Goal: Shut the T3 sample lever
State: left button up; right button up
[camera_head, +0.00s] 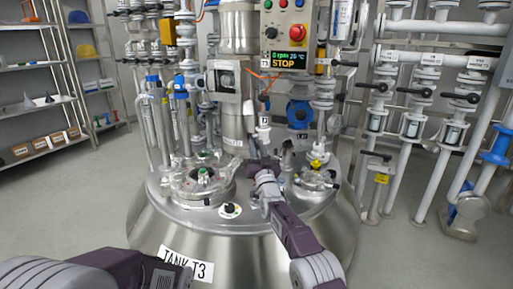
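The tank T3 (180,240) is a steel vessel with a domed lid, and its name plate is on the front. A narrow white-grey fitting (263,122) with a small T3 tag hangs above the middle of the lid. My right gripper (262,164) is dark and small, just below this fitting and over the lid. I cannot tell whether it touches anything or whether its fingers are apart. I cannot make out the sample lever for certain; the gripper may hide part of it. My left arm enters at the lower left, with its gripper out of view.
A control box (288,35) with a STOP display and red button hangs above the tank. Round hatches (203,183) and blue valves crowd the lid. White pipes with black levers (414,91) stand at the right. Shelves (40,105) stand at the left, with clear floor before them.

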jog(key=shift+o, duration=0.6)
jog(key=shift+s+d+f, duration=0.2)
jog(key=shift+s+f, duration=0.05)
jog(key=shift+s, duration=0.4)
jog(key=b+v, duration=0.7)
jog(key=b, duration=0.1)
jog(key=shift+s+f+b, duration=0.2)
jog(key=shift+s+b, duration=0.1)
jog(key=shift+d, duration=0.1)
